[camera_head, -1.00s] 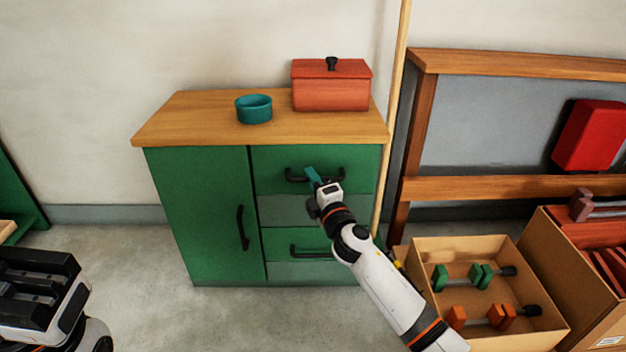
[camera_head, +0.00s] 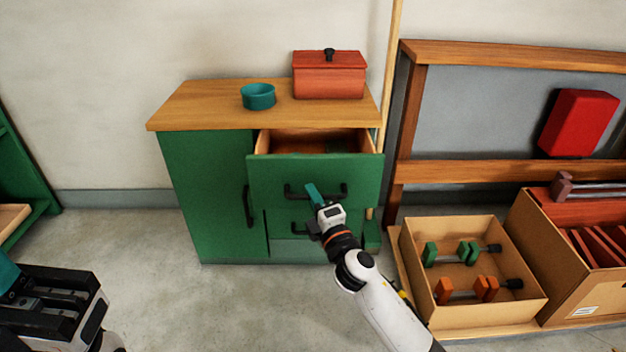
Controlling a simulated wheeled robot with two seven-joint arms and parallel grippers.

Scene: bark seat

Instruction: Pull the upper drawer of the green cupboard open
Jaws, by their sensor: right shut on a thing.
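The green cupboard (camera_head: 205,190) with a wooden top stands against the wall. Its upper drawer (camera_head: 265,175) is pulled part way out, and its orange-brown inside shows, with something small and green in it. My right gripper (camera_head: 315,194) is shut on the drawer's black bar handle (camera_head: 335,190), near its middle. The lower drawer (camera_head: 285,245) is closed, and my arm and the upper drawer hide part of it. The left door with its vertical black handle (camera_head: 247,206) is closed. My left gripper (camera_head: 20,290) is at the lower left, away from the cupboard; its fingertips are cut off or unclear.
A teal bowl (camera_head: 258,97) and a red lidded box (camera_head: 329,80) stand on the cupboard top. A cardboard box with clamps (camera_head: 418,297) and a box of red things (camera_head: 560,260) stand at the right. A wooden pole (camera_head: 391,60) leans beside the cupboard. Floor in front is clear.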

